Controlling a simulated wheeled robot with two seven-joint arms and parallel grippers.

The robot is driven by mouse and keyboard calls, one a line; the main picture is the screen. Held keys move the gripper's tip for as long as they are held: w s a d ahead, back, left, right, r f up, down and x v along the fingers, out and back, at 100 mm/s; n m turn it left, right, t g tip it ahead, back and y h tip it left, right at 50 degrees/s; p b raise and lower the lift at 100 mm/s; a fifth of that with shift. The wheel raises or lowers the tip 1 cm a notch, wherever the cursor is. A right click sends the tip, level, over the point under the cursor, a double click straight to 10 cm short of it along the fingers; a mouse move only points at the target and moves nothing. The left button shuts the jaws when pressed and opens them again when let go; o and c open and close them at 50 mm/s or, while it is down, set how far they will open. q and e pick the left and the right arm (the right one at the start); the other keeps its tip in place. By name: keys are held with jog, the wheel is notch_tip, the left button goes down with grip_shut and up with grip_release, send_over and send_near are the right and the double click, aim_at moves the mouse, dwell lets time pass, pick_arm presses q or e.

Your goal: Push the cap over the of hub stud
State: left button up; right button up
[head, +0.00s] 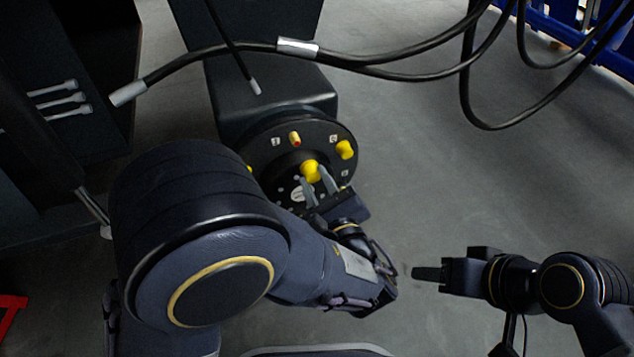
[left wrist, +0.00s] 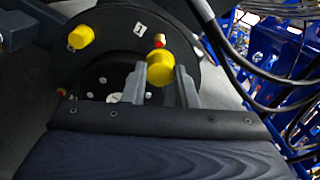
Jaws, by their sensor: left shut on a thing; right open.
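The round black hub (head: 262,150) faces me, with small numbered labels on it. A bare stud (head: 295,139) with a red tip stands on its upper part; it also shows in the left wrist view (left wrist: 160,41). My left gripper (head: 315,179) is shut on a yellow cap (head: 310,168), one finger on each side. In the left wrist view the held cap (left wrist: 160,69) appears just below the stud; I cannot tell the gap between them. Another yellow cap (head: 345,149) sits at the hub's right side. My right gripper (head: 428,273) is open and empty, away from the hub.
A yellow part (head: 249,169) shows at the hub's left edge, mostly hidden by my left arm. Black cables (head: 390,64) hang above and right of the hub. A dark cabinet with grey rods (head: 62,98) stands left.

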aim_at(297, 143)
pick_arm(q)
jog(key=shift+x, duration=3.1)
jog(key=shift+w+a, duration=0.1)
jog(key=shift+w, duration=0.1)
jog(key=shift+b+x, duration=0.3)
jog(key=shift+x, duration=1.2)
jog(key=o, duration=0.8)
jog(key=shift+o, duration=0.2)
jog(key=shift+v, duration=2.55)
